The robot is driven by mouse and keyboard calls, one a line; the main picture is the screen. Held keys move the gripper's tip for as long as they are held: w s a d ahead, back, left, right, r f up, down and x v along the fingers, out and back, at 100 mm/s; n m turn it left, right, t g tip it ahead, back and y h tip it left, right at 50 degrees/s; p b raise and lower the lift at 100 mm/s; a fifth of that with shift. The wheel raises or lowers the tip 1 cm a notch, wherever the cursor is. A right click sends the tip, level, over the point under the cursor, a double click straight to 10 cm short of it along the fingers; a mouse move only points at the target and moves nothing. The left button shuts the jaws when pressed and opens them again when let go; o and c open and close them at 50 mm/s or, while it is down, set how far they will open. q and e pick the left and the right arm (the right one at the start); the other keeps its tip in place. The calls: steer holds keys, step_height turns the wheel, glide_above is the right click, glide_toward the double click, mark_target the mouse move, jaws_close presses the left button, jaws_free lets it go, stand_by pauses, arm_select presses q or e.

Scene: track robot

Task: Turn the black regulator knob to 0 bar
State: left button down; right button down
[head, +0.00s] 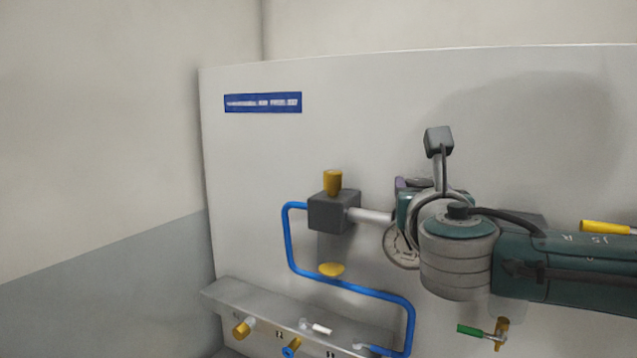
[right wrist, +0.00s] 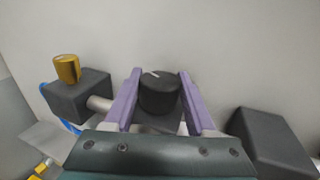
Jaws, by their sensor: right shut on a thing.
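The black regulator knob (right wrist: 159,95) shows in the right wrist view, with a short white mark on its top edge, a little left of its middle. My right gripper (right wrist: 156,80) is shut on the knob, with one purple finger on each side of it. In the head view my right gripper (head: 401,184) is at the panel and my own wrist hides the knob. A round, pale dial-like part (head: 401,250) shows partly below the wrist; I cannot read it. My left gripper is not in view.
A grey valve block (head: 333,212) with a yellow cap (head: 333,182) sits left of my gripper, joined by a pipe (head: 369,215). A blue hose (head: 290,240) runs down to a grey ledge (head: 240,296) with small fittings. A dark block (right wrist: 270,143) stands right of my fingers.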

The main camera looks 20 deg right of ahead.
steer(key=shift+d+n+t+y, duration=0.1)
steer(key=shift+n+t+y, duration=0.5)
steer(key=shift+n+y, duration=0.5)
steer(key=c, duration=1.6)
jaws_free()
steer(key=n+y+b, duration=0.1)
steer(key=y, duration=0.1)
steer(key=shift+f+t+y, duration=0.15)
steer(key=shift+t+y, duration=0.15)
steer(key=shift+t, duration=0.1)
steer(key=n+y+b, duration=0.3)
steer(key=y+b, duration=0.1)
steer(key=y, duration=0.1)
steer(key=shift+n+t, duration=0.3)
steer(key=shift+n+y+b, duration=0.5)
steer(key=shift+y+b, duration=0.45)
steer(key=shift+y, duration=0.05)
steer(key=shift+r, duration=0.2)
steer(key=shift+c, duration=1.1)
jaws_free()
steer(key=shift+s, duration=0.1)
